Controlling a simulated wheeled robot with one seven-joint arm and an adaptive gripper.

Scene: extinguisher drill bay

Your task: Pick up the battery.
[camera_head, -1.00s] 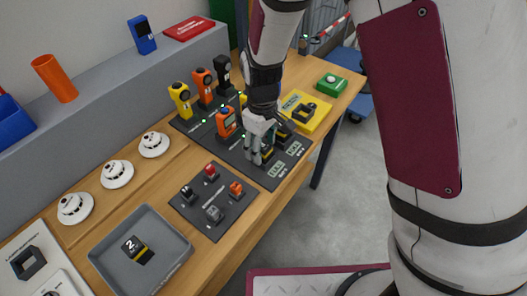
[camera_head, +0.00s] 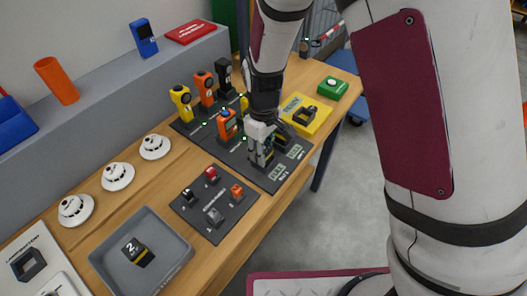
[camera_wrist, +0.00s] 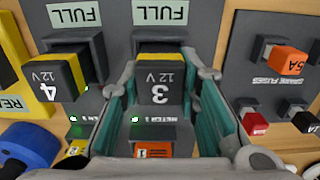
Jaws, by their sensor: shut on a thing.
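My gripper (camera_head: 262,156) is at the near right end of the dark docking board, among the slots labelled FULL. In the wrist view my gripper (camera_wrist: 163,88) is shut on a black battery with a yellow band, marked 3 and 12 V (camera_wrist: 160,86), with a teal pad on each side. The battery is at its dark slot; I cannot tell whether it is fully seated. A similar battery marked 4 (camera_wrist: 58,77) sits in the slot beside it, free of the fingers. A battery marked 2 (camera_head: 138,251) lies in the grey tray (camera_head: 176,229).
A yellow charger plate (camera_head: 317,124) holding a dark block and a green button box (camera_head: 333,87) stand beyond my gripper. Orange (camera_head: 226,124) and yellow (camera_head: 181,101) devices stand close behind it. The fuse board (camera_head: 229,213) is nearer.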

